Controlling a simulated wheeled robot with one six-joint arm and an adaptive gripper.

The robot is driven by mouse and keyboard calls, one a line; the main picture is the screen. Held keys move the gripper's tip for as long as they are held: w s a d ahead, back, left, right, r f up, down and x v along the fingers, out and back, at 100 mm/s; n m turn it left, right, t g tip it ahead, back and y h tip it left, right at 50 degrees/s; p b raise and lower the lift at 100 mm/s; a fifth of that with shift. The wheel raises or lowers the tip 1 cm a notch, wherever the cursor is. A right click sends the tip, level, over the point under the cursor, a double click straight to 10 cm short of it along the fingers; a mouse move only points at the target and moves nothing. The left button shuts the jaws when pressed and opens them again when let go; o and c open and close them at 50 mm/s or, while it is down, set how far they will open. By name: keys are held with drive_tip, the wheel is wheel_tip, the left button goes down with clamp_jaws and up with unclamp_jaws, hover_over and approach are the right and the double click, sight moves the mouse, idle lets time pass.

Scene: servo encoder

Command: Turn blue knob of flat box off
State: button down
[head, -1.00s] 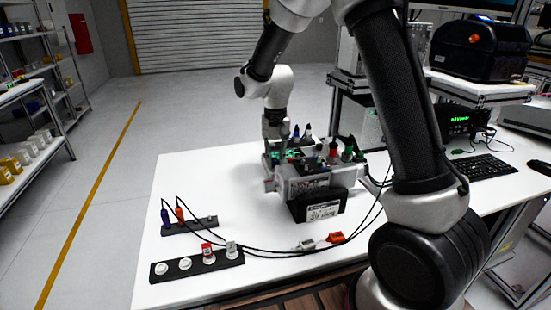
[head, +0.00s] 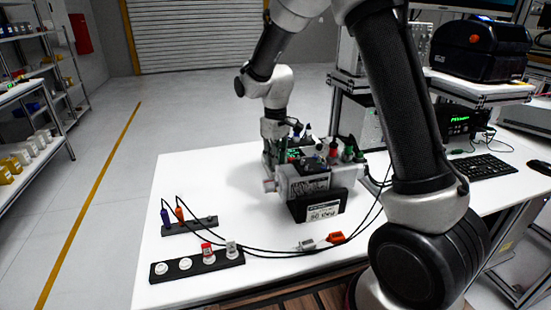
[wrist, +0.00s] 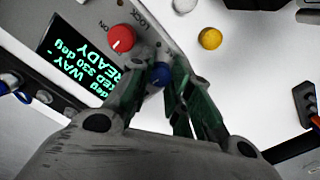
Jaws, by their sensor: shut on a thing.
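The flat box (wrist: 88,14) has a grey panel with a lit green display (wrist: 75,62), which is upside down in the wrist view and includes the word READY. The blue knob (wrist: 158,75) sits at the panel's edge. My gripper (wrist: 162,80) has its dark green fingers on either side of the blue knob and is shut on it. A red knob (wrist: 121,38), with ON and LOCK lettering nearby, is just beside it. In the head view, my wrist is at the left of the equipment cluster on the table, and the blue knob in my grip cannot be made out.
A yellow knob (wrist: 210,38) lies to the right. In the head view, a black stand with a white label (head: 322,211) is at the front of the cluster. A black strip of round white knobs (head: 197,264) and cables occupy the table's front.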

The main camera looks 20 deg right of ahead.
drive_tip(key=shift+n, duration=0.3)
drive_tip(key=c, duration=1.5)
unclamp_jaws()
drive_tip(key=shift+c, duration=0.2)
wheel_tip(320, 180, up, 12)
